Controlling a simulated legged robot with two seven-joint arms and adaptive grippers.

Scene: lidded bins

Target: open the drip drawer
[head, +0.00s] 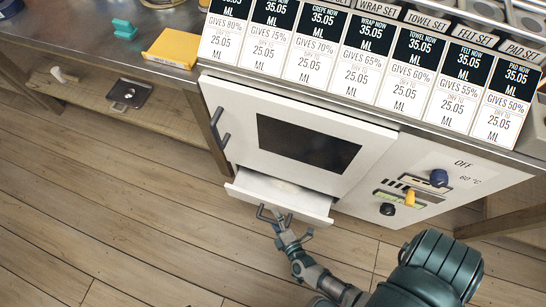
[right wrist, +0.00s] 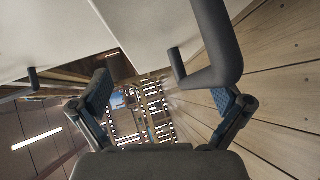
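The drip drawer (head: 280,194) is a shallow white tray below the dark-windowed door of the white machine. It stands partly out, and its inside shows from above. My right gripper (head: 286,222) is at the front of the drawer, with its fingers spread. In the right wrist view the right gripper (right wrist: 163,100) is open, with a clear gap between the fingers. A dark bent handle bar (right wrist: 216,45) passes close to the right-hand finger; I cannot tell whether they touch. My left gripper is not in view.
The machine's door (head: 305,142) has a dark vertical handle (head: 219,129) at its left. Knobs (head: 438,178) sit on the panel at right. A yellow box (head: 172,48) and a teal object (head: 124,29) are on the counter. The wood floor (head: 120,205) in front is clear.

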